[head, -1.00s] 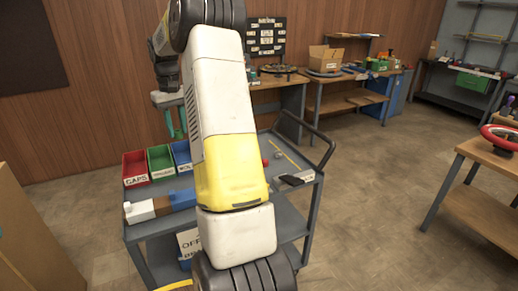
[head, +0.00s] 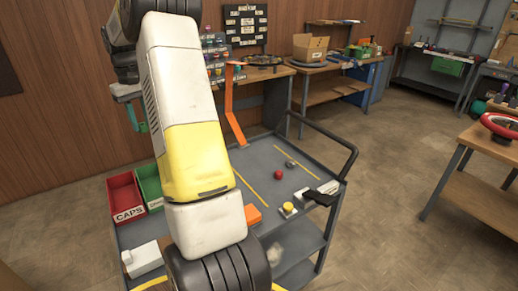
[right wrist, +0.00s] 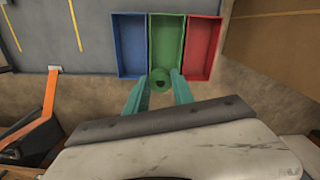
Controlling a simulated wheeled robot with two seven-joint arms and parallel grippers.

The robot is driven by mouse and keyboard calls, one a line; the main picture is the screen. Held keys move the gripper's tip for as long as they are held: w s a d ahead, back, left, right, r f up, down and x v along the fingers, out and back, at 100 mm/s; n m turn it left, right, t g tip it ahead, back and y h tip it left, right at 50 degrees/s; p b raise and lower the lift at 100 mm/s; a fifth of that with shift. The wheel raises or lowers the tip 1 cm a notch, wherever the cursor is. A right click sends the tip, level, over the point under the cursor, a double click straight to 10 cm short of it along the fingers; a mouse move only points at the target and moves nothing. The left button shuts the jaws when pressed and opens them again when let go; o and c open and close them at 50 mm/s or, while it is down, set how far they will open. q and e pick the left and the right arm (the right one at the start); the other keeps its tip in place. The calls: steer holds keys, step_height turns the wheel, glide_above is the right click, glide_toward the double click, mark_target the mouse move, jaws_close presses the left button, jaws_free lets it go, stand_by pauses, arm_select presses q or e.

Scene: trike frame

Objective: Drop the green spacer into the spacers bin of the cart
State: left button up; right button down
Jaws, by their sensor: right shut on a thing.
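The green spacer (right wrist: 160,80), a round piece with a dark hole, sits between the teal fingers of my right gripper (right wrist: 159,89), which is shut on it. In the right wrist view it shows at the outer end of the green bin (right wrist: 166,48), which stands between a blue bin (right wrist: 130,48) and a red bin (right wrist: 202,50). The height above the bins is hard to judge. In the head view my right gripper (head: 135,117) is above and behind the bins, partly hidden by my arm. The green bin (head: 149,186) is partly covered there; its label is unreadable. My left gripper is not in view.
The grey cart (head: 268,160) carries a red ball (head: 278,174), a yellow button (head: 288,207) and a white block (head: 144,258). The red bin (head: 124,196) reads CAPS. An orange bent strip (head: 230,105) rises at the cart's back edge. Workbenches stand behind.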

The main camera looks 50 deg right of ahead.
steer(key=shift+f, duration=2.9)
steer(key=c, duration=1)
jaws_free()
step_height(320, 180, up, 8)
